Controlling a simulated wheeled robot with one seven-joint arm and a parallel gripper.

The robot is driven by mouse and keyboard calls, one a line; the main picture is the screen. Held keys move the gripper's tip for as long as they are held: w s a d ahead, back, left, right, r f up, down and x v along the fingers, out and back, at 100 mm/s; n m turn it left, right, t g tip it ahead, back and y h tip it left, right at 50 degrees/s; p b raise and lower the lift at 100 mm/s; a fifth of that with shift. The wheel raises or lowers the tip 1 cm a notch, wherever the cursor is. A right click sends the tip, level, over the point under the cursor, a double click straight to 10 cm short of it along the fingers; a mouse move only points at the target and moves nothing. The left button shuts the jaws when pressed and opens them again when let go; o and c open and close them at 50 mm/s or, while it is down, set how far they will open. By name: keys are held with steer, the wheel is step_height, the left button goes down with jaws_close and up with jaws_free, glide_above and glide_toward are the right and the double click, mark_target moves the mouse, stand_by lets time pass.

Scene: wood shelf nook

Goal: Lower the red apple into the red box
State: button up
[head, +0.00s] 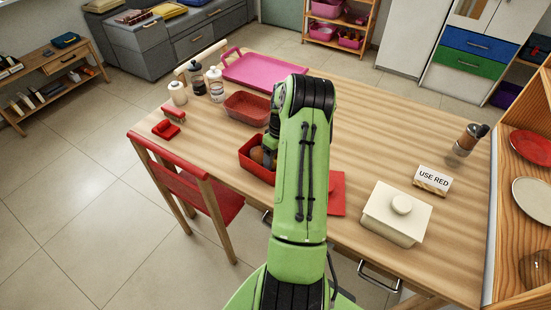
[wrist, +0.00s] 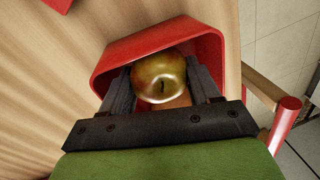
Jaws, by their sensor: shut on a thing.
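The apple (wrist: 160,72), yellow-green with a reddish tinge, sits between the two dark fingers of my gripper (wrist: 162,80) in the wrist view. My gripper is shut on it. The red box (wrist: 102,74) surrounds the apple and fingertips in that view; whether the apple touches the floor I cannot tell. In the head view the red box (head: 248,163) stands near the table's front edge, partly hidden behind my green arm. A small part of the apple (head: 257,155) shows there at the box opening, beside my gripper (head: 268,151).
A duller red bin (head: 247,107) and a pink tray (head: 262,70) lie behind the box. A red mat (head: 337,192) lies right of my arm. A white lidded container (head: 394,217) and a "USE RED" sign (head: 433,179) stand further right. A red chair (head: 172,172) stands at the front left.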

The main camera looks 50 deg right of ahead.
steer(key=shift+f+b, duration=0.35)
steer(key=shift+f, duration=0.2)
stand_by(0.4)
steer(key=o, duration=1.2)
steer(key=c, duration=0.3)
steer(key=shift+r, duration=0.1)
steer(key=shift+r+p, duration=3.25)
steer(key=shift+r, duration=1.2)
